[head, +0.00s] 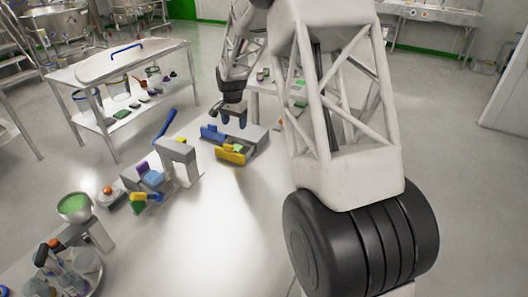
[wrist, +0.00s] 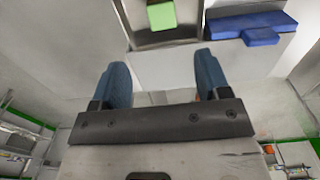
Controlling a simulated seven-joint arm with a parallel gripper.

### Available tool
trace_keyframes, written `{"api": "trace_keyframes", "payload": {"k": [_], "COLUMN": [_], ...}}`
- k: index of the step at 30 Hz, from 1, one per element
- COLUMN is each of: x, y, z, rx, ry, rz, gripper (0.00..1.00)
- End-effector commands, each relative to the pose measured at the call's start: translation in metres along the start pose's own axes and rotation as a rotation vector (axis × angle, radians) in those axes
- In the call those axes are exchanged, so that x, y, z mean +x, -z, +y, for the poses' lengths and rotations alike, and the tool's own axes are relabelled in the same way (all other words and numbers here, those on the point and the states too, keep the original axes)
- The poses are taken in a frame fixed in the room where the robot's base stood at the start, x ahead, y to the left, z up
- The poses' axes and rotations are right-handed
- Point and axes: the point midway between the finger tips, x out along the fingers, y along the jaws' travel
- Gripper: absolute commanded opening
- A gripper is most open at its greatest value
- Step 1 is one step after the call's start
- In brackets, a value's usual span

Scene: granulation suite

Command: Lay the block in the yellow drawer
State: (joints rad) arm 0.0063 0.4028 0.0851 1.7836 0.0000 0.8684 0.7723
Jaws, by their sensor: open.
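A small grey drawer cabinet (head: 256,141) stands on the white table, with a blue drawer (head: 212,134) and a yellow drawer (head: 230,157) facing front. A green block (wrist: 161,15) shows at the top of the wrist view, inside an open grey-walled compartment. In the head view a small green patch shows just behind the yellow front, so the block appears to be in the yellow drawer. My gripper (head: 233,118) is above the cabinet, fingers pointing down. In the wrist view the gripper (wrist: 160,62) has its fingers wide apart with nothing between them, clear of the block.
The blue drawer front also shows in the wrist view (wrist: 250,25), right of the compartment. A grey arch-shaped stand (head: 178,152) and a cluster of coloured pieces (head: 148,180) are left of the cabinet. A green-filled bowl (head: 74,205) is nearer. The table in front is bare.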

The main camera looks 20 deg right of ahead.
Motion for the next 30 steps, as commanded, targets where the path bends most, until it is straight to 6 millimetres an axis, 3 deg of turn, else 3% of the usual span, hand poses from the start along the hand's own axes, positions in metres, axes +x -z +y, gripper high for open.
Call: {"api": "trace_keyframes", "payload": {"k": [11,18,30], "x": [-0.052,-0.092,-0.145], "y": [-0.036,-0.073,-0.138], "z": [0.035,0.072,0.136], "rx": [-0.077,-0.153,-0.279], "ry": [0.018,0.031,0.049], "rz": [0.021,0.039,0.073], "gripper": [0.69,0.69,0.69]}}
